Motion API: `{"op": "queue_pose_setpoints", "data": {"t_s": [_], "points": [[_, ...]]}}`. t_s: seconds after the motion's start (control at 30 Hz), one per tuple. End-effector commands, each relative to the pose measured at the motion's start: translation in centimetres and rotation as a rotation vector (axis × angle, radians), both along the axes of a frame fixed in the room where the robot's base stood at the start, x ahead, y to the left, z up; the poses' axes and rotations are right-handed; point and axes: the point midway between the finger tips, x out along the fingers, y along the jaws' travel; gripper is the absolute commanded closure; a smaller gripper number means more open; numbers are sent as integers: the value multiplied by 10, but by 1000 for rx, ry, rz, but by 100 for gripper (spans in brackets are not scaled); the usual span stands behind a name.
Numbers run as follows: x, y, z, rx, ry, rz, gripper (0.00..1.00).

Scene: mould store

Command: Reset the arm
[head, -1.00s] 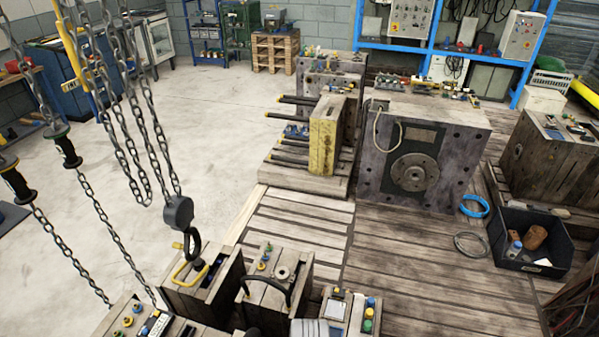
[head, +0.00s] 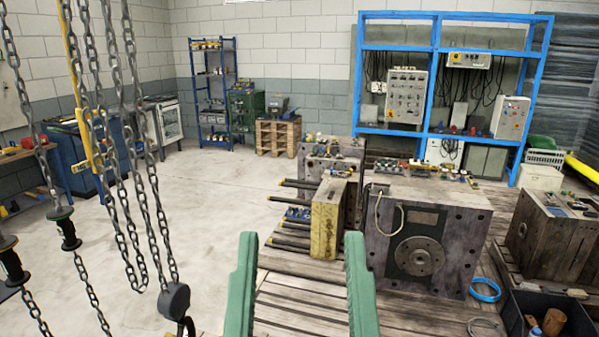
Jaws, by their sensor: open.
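My gripper (head: 299,250) shows at the bottom middle of the head view. Its two green fingers point up and stand wide apart, with nothing between them. Wooden decking and pale floor show through the gap. The rest of my arm is out of the picture below.
Chains with a dark hook block (head: 174,301) hang at the left. A large mould block (head: 430,235) stands right of my gripper, with a yellow worn block (head: 328,220) beyond the fingers. A dark bin (head: 572,308) sits at lower right. Open concrete floor (head: 215,205) lies at left.

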Motion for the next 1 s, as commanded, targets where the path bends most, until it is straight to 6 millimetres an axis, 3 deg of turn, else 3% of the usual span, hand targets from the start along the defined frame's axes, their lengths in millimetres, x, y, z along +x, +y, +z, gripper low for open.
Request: {"op": "queue_pose_setpoints", "data": {"t_s": [0.03,0.1,0.5,0.6,0.77,1.0], "points": [[-2,0,53,2,-7,3,47],[0,1,93,2,1,4,47],[2,3,296,6,8,16,47],[2,4,333,6,9,19,47],[2,4,364,7,10,21,47],[2,5,364,8,10,22,47]]}}
